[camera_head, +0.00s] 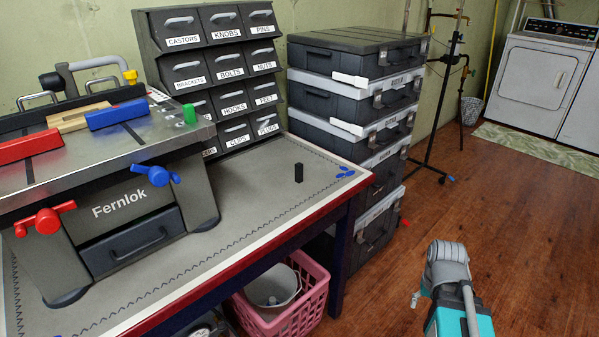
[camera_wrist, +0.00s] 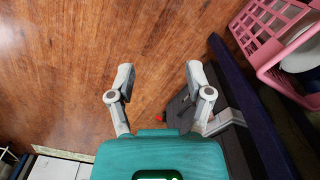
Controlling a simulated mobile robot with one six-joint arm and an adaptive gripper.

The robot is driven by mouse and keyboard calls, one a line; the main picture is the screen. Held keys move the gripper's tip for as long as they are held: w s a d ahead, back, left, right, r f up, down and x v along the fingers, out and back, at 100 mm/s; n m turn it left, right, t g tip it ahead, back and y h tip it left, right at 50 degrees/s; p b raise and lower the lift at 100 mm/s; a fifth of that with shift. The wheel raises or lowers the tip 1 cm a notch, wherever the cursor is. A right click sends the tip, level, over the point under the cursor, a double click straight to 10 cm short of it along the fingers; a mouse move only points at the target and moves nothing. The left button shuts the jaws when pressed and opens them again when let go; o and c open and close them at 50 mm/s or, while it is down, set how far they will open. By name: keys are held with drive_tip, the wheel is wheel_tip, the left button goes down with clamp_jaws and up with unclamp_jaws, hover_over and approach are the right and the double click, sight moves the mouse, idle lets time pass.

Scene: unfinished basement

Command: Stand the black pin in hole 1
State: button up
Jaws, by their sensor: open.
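The black pin (camera_head: 298,173) stands upright on the grey worktop in the head view, toward the right end of the bench. No numbered hole can be made out, so I cannot tell where hole 1 is. The Fernlok workstation (camera_head: 120,197) stands on the left of the bench, with red and blue blocks and a green piece (camera_head: 190,113) on its top. My gripper (camera_wrist: 159,72) is open and empty in the wrist view, over the wooden floor. It is off to the right of the bench, well away from the pin, which does not show in the wrist view.
A rack of labelled bins (camera_head: 223,72) stands behind the worktop (camera_head: 255,190). Stacked dark cases (camera_head: 350,85) stand beside the bench. A pink basket (camera_head: 302,312) is below the bench and also shows in the wrist view (camera_wrist: 262,38).

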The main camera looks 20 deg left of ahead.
drive_tip(key=w+a+r+n+p, duration=0.2)
drive_tip(key=w+a+r+p, duration=0.15)
drive_tip(key=r+p, duration=0.25)
drive_tip(key=w+a+r+n+p, duration=0.1)
drive_tip(key=w+a+r+p, duration=0.2)
drive_tip(key=a+r+p, duration=0.25)
wheel_tip(320, 180, up, 29)
drive_tip(key=n+p, duration=0.9)
drive_tip(key=p, duration=1.9)
hover_over(299, 164)
drive_tip(key=shift+w+f, duration=0.1)
drive_tip(key=shift+w, duration=0.05)
wheel_tip(299, 164, down, 9)
drive_tip(key=b, duration=0.8)
drive_tip(key=shift+d+r, duration=0.1)
drive_tip(key=shift+r, duration=0.1)
drive_tip(key=shift+f+b, duration=0.15)
drive_tip(key=shift+b, duration=0.2)
wheel_tip(299, 164, down, 5)
drive_tip(key=b, duration=0.5)
